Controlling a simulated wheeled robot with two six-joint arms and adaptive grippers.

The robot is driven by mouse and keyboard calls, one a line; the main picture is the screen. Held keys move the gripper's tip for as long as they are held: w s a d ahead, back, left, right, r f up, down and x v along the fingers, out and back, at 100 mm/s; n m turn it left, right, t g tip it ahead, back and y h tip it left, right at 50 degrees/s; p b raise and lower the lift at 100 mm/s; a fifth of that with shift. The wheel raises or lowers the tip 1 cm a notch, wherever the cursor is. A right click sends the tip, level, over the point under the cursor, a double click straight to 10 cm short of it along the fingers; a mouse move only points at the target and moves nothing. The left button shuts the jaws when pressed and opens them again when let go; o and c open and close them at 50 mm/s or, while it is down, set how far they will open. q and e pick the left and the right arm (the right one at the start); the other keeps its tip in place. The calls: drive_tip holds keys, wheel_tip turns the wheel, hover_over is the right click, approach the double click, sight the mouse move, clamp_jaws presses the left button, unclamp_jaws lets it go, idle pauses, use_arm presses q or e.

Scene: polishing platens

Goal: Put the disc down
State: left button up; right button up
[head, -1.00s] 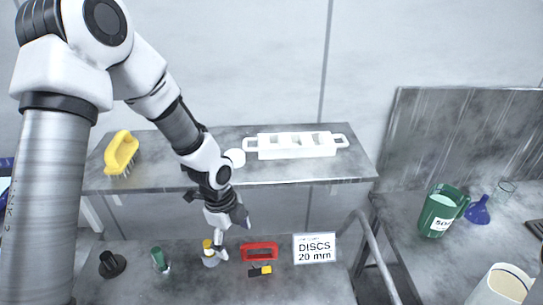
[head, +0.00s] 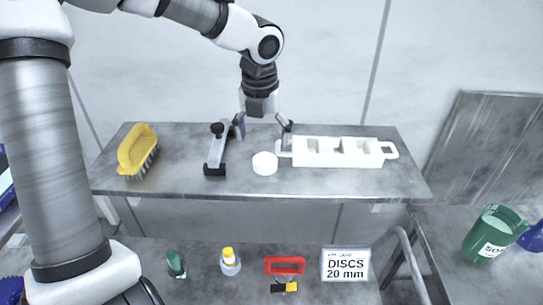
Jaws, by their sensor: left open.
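A white round piece (head: 265,163) lies flat on the upper shelf; it looks like a short cylinder, and I cannot tell whether it is the disc. My left gripper (head: 262,127) is above the shelf, fingers spread apart and pointing down, with nothing seen between them. The white piece is below the gripper and apart from it. A white tray (head: 345,161) with handles and several pockets stands to its right; I cannot tell what its pockets hold. A sign reading "DISCS 20 mm" (head: 346,265) stands on the lower surface. My right gripper is not in view.
On the upper shelf (head: 320,186) are a yellow brush (head: 136,150) and a black-and-grey tool (head: 215,153). Below are a yellow-capped bottle (head: 230,263), a red-handled item (head: 285,265) and a small green item (head: 176,264). A green jug (head: 487,238) stands at right.

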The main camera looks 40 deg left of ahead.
sight(264, 158)
use_arm(q)
drive_tip(key=f, duration=0.1)
drive_tip(key=s+d+f+p, duration=0.1)
drive_tip(key=shift+d+f, duration=0.3)
drive_tip(key=f, duration=0.1)
drive_tip(key=w+a+f, duration=0.1)
drive_tip(key=f, duration=0.1)
drive_tip(key=shift+w+a+f, duration=0.15)
drive_tip(key=shift+a+f, duration=0.1)
drive_tip(key=shift+a, duration=0.05)
drive_tip(key=shift+s+d+r, duration=0.3)
drive_tip(key=shift+s+d, duration=0.1)
drive_tip(key=shift+d, duration=0.05)
drive_tip(key=c, duration=1.4)
drive_tip(key=shift+w+a+p, duration=0.1)
drive_tip(key=shift+p, duration=0.2)
drive_tip(key=shift+c, duration=0.3)
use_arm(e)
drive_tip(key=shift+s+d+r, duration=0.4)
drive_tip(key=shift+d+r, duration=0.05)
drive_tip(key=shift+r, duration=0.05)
